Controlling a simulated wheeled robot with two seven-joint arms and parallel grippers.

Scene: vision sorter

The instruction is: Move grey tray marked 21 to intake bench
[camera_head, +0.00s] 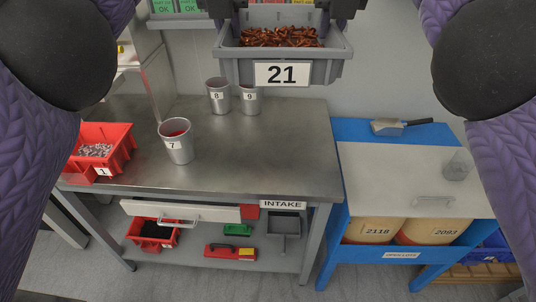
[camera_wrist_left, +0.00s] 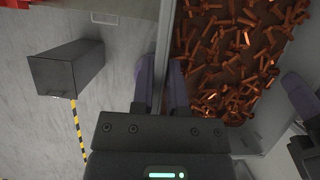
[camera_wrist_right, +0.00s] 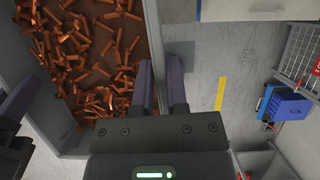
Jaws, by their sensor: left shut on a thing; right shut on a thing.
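The grey tray marked 21 (camera_head: 335,68) hangs in the air above the back of the intake bench, filled with copper-coloured pieces. My left gripper (camera_head: 228,10) is shut on its left wall; the left wrist view shows the fingers (camera_wrist_left: 172,85) pinching the wall. My right gripper (camera_head: 340,8) is shut on its right wall, and the fingers (camera_wrist_right: 160,85) show in the right wrist view. The fingertips are cut off or hidden in the head view. The intake bench (camera_head: 255,155) has a steel top and an INTAKE label on its front edge.
On the bench stand cup 7 (camera_head: 176,143), cup 8 (camera_head: 217,96), cup 9 (camera_head: 249,100) and red bin 1 (camera_head: 122,150). The bench's middle and right are clear. A blue-framed bench (camera_head: 400,175) with a scoop (camera_head: 388,127) adjoins on the right.

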